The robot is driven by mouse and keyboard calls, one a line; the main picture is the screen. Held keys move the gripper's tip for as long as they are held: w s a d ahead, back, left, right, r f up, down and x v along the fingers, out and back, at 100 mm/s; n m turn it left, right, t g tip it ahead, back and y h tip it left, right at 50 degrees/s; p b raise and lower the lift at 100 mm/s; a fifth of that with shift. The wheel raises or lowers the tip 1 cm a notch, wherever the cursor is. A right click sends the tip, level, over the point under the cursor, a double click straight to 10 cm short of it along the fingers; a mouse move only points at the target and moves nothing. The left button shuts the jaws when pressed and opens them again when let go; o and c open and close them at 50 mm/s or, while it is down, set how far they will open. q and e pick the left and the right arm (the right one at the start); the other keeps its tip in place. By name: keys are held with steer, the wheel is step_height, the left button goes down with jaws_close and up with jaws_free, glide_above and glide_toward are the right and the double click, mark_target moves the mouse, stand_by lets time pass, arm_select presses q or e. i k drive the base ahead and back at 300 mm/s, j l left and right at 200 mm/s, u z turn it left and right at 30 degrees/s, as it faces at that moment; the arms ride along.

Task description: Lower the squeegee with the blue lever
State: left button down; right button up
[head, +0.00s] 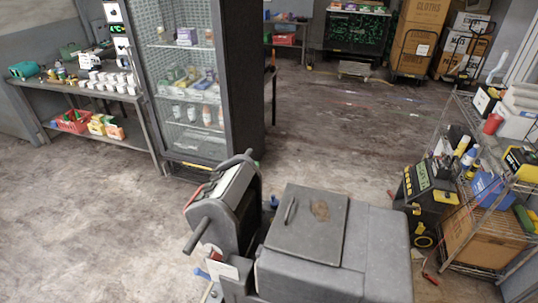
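A grey floor-cleaning machine (370,255) stands at the bottom centre, with a flat dark lid (308,222) on its body. Its control head (235,205) with dark handle grips rises at the left. A small blue lever-like tip (201,273) sticks out low on the left of the machine, near a white tag (221,268) and a red part (215,255). Another small blue part (273,201) shows behind the control head. I cannot tell which blue part is the squeegee lever. The squeegee is not visible. Neither of my grippers is in view.
A glass-door cabinet (190,85) stands beyond the machine, with a loaded metal table (100,95) to its left. A wire shelf (480,170) and a black-and-yellow case (425,200) stand at the right. The floor (90,225) at left is clear.

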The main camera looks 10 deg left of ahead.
mark_target(197, 271)
steer(key=u, duration=1.2)
